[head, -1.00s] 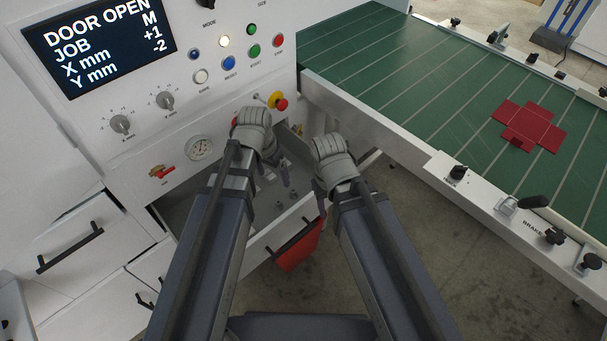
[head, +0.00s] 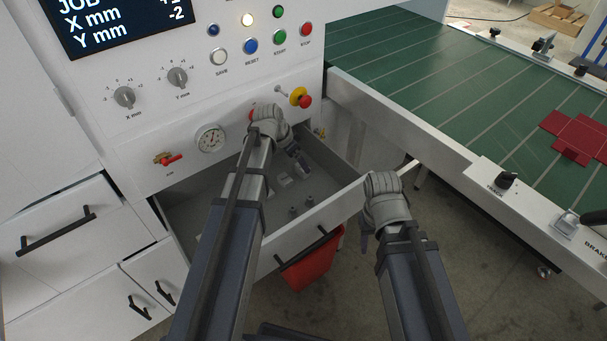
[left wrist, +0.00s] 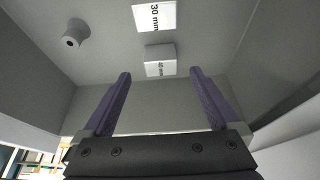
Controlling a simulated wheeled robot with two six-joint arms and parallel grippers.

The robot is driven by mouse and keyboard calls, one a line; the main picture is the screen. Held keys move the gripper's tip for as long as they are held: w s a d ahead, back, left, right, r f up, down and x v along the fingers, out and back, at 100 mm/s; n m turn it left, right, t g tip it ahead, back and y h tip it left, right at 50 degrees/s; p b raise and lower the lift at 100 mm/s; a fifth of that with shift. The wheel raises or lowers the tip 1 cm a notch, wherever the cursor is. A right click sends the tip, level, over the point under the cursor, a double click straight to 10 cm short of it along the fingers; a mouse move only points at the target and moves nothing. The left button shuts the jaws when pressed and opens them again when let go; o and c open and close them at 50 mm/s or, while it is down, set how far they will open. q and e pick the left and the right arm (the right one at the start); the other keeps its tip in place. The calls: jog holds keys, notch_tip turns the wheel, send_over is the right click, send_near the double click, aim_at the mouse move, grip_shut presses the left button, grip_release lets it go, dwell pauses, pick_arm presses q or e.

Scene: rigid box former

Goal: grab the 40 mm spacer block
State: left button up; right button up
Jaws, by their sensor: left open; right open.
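The 40 mm spacer block (left wrist: 160,62) is a small pale block in the open drawer (head: 333,210). Its small label appears to read 40 mm in the left wrist view. A block marked 30 mm (left wrist: 154,16) lies just beyond it. My left gripper (left wrist: 160,92) is open and empty over the drawer, and the 40 mm block shows between and beyond its fingertips, apart from them. In the head view the left gripper (head: 301,164) reaches over the pale blocks, partly hiding the drawer. My right gripper (head: 366,236) is open and outside the drawer, to its right.
Dark round pegs (head: 293,212) stand near the drawer front. A grey cylinder (left wrist: 75,33) shows in the left wrist view. The drawer walls bound the space. A red bin (head: 310,266) hangs below. The control panel (head: 210,85) rises behind, and the green conveyor (head: 450,85) lies right.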

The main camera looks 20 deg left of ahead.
pick_arm(q)
jog(key=shift+b+x, duration=2.35)
jog(key=shift+x, duration=0.4)
jog(key=shift+w+r, duration=0.15)
grip_shut()
